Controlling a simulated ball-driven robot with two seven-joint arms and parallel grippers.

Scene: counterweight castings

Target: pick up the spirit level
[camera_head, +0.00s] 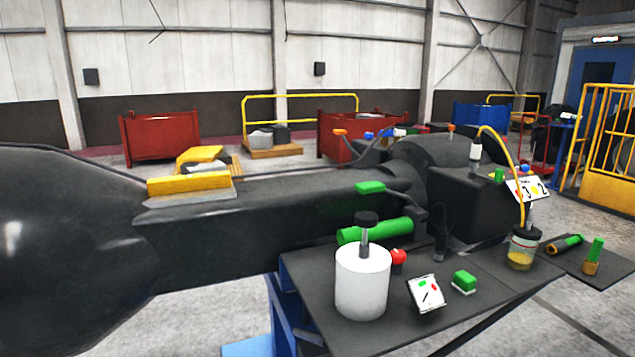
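A yellow bar (188,183), which looks like the spirit level, lies flat on a pale grey pad on top of a long dark casting (270,218), left of the middle in the head view. Its near long side and top show; I cannot make out any vials. Nothing visible is touching it from above. Neither of my grippers can be made out in this view.
The casting's large rounded end (65,250) fills the left. A dark side shelf (390,322) carries a white canister (362,282), a green cylinder (375,231), a card, a green block and a jar (523,250). Red bins (160,137) stand behind.

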